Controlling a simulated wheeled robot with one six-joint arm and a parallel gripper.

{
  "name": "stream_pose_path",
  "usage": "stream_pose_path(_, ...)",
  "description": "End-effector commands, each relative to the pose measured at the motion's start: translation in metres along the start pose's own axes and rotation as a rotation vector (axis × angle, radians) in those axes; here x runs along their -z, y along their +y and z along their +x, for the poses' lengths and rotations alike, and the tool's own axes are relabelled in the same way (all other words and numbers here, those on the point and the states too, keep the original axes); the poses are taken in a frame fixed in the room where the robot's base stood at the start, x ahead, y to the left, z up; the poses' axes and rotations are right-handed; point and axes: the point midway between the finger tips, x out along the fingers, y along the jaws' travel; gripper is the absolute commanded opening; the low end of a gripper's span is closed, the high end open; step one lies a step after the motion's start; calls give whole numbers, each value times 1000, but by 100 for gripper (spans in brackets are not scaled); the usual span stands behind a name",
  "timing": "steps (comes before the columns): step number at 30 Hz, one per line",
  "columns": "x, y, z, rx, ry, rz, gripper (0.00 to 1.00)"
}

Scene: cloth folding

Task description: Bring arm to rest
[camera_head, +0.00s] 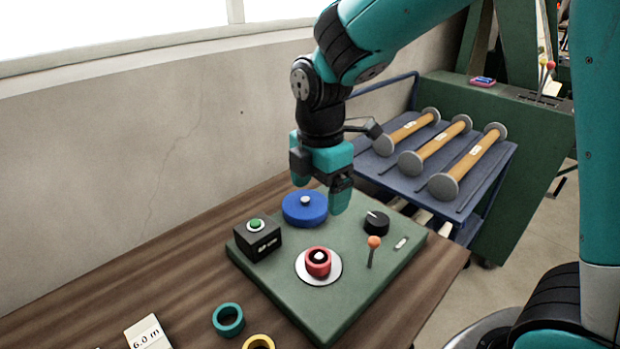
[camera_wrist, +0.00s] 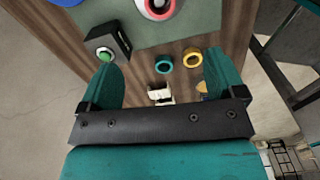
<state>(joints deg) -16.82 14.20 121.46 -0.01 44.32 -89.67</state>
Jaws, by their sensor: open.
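My gripper (camera_head: 320,190) hangs above the back of a green panel (camera_head: 345,268), near a blue disc (camera_head: 304,208) with a pale centre. Its two teal fingers are apart, and in the head view nothing shows between them. In the wrist view the gripper (camera_wrist: 163,80) is also open, with a gap between its fingers. Through that gap the teal ring (camera_wrist: 164,64) and a white card lie farther off on the table. No cloth is in view.
The panel bears a black box with a green button (camera_head: 256,224), a red ring (camera_head: 318,263), a black knob (camera_head: 376,222) and an orange-tipped lever (camera_head: 374,243). A yellow ring (camera_head: 258,342) lies in front. A blue cart (camera_head: 376,168) with three rollers stands right; the wall is left.

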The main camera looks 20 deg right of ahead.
Motion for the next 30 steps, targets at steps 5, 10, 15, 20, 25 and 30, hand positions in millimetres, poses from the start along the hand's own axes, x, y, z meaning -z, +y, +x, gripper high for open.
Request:
stream_pose_path(5,1,-1,-1,-1,2,8,88)
stream_pose_path(10,13,-22,-16,-22,54,183,88)
stream_pose_path(15,41,-71,-40,-21,177,570,88)
stream_pose_path(20,68,-119,-54,36,288,920,88)
stream_pose_path(25,85,-151,-60,101,352,1153,88)
stream_pose_path(30,90,-161,-61,128,368,1227,88)
